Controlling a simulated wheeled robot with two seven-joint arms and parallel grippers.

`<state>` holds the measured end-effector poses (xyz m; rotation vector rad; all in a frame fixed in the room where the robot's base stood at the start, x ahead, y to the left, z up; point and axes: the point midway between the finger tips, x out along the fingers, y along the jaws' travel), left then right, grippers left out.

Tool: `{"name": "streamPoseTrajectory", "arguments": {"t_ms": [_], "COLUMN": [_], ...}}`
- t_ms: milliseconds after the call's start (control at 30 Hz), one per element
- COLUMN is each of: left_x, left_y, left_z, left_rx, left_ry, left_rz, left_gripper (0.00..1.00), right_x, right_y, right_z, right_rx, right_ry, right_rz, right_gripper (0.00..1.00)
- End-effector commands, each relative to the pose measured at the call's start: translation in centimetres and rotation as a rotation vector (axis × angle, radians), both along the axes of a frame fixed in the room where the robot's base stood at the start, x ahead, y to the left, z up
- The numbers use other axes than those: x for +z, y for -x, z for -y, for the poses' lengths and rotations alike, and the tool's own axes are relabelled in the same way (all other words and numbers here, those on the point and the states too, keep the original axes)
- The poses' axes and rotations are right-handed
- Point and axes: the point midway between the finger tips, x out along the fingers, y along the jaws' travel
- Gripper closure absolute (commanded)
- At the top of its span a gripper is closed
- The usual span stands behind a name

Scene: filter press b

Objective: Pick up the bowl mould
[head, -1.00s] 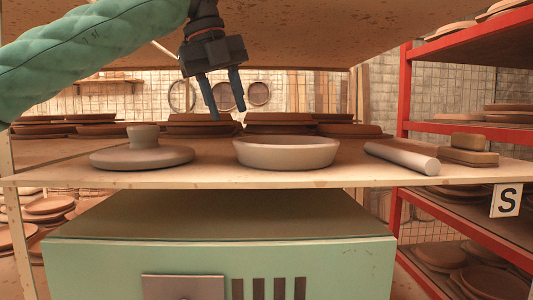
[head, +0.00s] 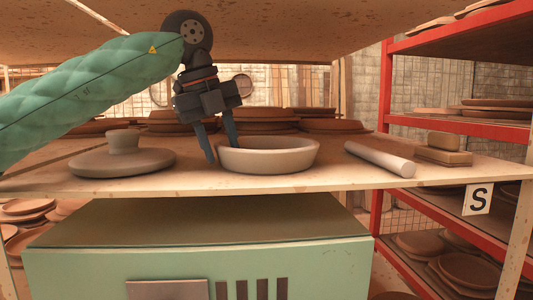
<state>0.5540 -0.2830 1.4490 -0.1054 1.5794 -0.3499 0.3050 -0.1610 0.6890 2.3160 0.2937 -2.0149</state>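The bowl mould (head: 272,160), a shallow round grey-beige bowl with an open top, stands upright on the middle of the wooden shelf. My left gripper (head: 221,153) points down at the bowl's left rim with its two dark fingers apart. One finger is outside, just left of the bowl wall. The tip of the other finger is hidden behind or inside the rim. I cannot tell whether either finger touches the bowl. My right gripper is not in view.
A grey disc with a knob (head: 122,160) lies left of the bowl. A pale roller (head: 380,160) and stacked blocks (head: 443,155) lie to the right. Brown plates (head: 258,125) stand behind. An upper shelf board (head: 300,30) hangs above the arm. A red rack (head: 460,128) stands at right.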

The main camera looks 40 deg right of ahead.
Motion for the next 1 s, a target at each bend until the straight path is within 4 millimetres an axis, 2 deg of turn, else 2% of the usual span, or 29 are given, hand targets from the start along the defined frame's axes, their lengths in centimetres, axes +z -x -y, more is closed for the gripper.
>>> {"name": "streamPoseTrajectory", "arguments": {"t_ms": [133, 167, 333, 767, 1000], "left_x": [0.0, 0.0, 0.0, 0.2, 1.4], "left_y": [0.0, 0.0, 0.0, 0.0, 0.0], "left_z": [0.0, 0.0, 0.0, 0.0, 0.0], "left_rx": [0.000, 0.000, 0.000, 0.000, 0.001], "left_ry": [0.000, 0.000, 0.000, 0.002, 0.002], "left_rz": [0.000, 0.000, 0.000, 0.001, 0.002], "left_gripper": [0.63, 0.67, 1.00, 1.00, 1.00], "right_x": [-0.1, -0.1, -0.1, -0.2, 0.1], "right_y": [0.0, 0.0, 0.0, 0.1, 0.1], "right_z": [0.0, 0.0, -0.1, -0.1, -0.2], "right_rx": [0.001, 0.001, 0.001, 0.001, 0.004], "right_ry": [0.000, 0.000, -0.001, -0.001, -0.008], "right_rz": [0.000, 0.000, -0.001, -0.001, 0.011], "right_gripper": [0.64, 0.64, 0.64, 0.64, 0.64]}}
